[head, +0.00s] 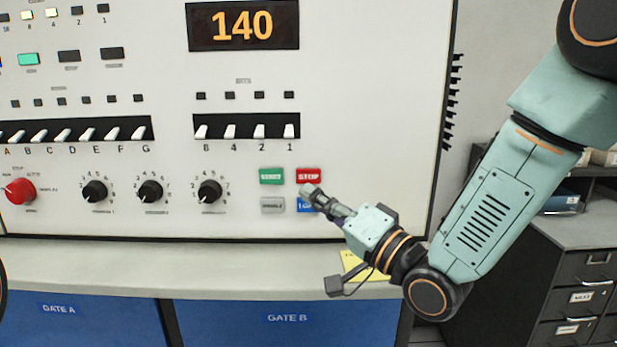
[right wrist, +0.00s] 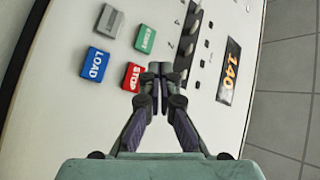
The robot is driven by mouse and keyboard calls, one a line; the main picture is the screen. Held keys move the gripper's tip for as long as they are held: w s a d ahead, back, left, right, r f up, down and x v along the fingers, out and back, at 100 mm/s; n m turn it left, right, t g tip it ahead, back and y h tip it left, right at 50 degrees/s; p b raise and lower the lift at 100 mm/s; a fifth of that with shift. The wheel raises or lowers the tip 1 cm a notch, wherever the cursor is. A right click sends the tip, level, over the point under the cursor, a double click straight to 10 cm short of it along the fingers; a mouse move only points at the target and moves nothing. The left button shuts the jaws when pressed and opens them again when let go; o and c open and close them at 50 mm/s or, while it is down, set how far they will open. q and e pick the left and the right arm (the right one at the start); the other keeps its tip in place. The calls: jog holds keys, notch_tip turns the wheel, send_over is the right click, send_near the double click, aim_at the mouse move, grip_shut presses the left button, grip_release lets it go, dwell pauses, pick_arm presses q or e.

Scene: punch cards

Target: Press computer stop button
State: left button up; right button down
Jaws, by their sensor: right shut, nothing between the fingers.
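The red STOP button (head: 308,175) is on the lower right of the computer's white front panel (head: 370,120). My right gripper (head: 308,190) is shut and empty, with its tips just below the STOP button in the head view. In the right wrist view, the STOP button (right wrist: 132,77) shows just left of the shut fingertips (right wrist: 160,68). I cannot tell whether the tips touch the panel. My left gripper is not in view.
A green START button (head: 271,176), a grey button (head: 272,205) and a blue LOAD button (right wrist: 95,64) sit around STOP. Dark knobs (head: 209,192) and white switches (head: 260,131) are to the left. The display (head: 243,25) reads 140. A ledge (head: 200,260) runs below.

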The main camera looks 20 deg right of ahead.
aim_at(309, 176)
jog(key=w, duration=0.2)
jog(key=w+d, duration=0.1)
jog(key=w, duration=0.2)
dwell(1.2)
jog(key=shift+s+d+r, duration=0.1)
jog(key=shift+s, duration=0.1)
jog(key=shift+w, duration=0.15)
